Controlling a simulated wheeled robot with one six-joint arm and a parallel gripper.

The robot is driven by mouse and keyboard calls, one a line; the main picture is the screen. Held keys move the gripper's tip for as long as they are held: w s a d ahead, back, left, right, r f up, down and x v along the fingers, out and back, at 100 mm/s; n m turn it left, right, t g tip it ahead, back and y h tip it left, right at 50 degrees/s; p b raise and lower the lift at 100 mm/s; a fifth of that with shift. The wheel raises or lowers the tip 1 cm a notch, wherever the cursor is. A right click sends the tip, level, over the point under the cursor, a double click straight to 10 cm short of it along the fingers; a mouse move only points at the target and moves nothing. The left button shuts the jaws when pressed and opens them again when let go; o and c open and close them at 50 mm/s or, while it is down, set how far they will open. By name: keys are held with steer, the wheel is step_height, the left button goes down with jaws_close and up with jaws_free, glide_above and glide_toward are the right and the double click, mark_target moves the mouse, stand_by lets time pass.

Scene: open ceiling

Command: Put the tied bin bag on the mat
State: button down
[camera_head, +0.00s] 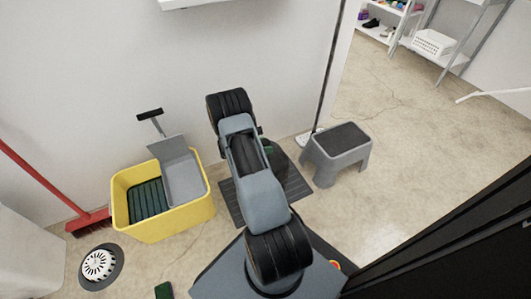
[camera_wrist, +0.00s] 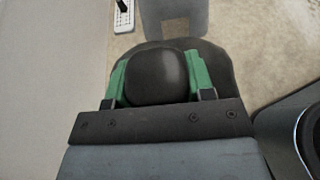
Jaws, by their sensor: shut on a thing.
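The tied bin bag is dark and rounded. In the wrist view its black top (camera_wrist: 157,78) sits between the green fingers of my gripper (camera_wrist: 158,82), which is shut on it. In the head view part of the bag (camera_head: 281,162) shows beside my arm, with a bit of green finger at its edge. The dark grey ribbed mat (camera_head: 232,203) lies on the floor by the wall. The bag is over the mat in the head view, and my arm covers much of both. I cannot tell whether the bag touches the mat.
A grey step stool (camera_head: 341,150) stands right of the mat. A mop (camera_head: 328,80) leans upright behind it. Open floor lies right.

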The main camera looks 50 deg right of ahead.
steer(key=shift+w+d+f+b, duration=0.15)
steer(key=shift+d+f+b, duration=0.1)
steer(key=shift+f+b, duration=0.1)
step_height(320, 180, down, 3)
steer(key=shift+w+d+f+b, duration=0.1)
steer(key=shift+d+b, duration=0.05)
steer(key=shift+b, duration=1)
steer(key=c, duration=0.9)
jaws_free()
steer(key=shift+f, duration=0.2)
steer(key=shift+c, duration=0.2)
steer(key=o, duration=0.5)
steer(key=shift+c, duration=0.2)
steer(key=shift+r, duration=0.1)
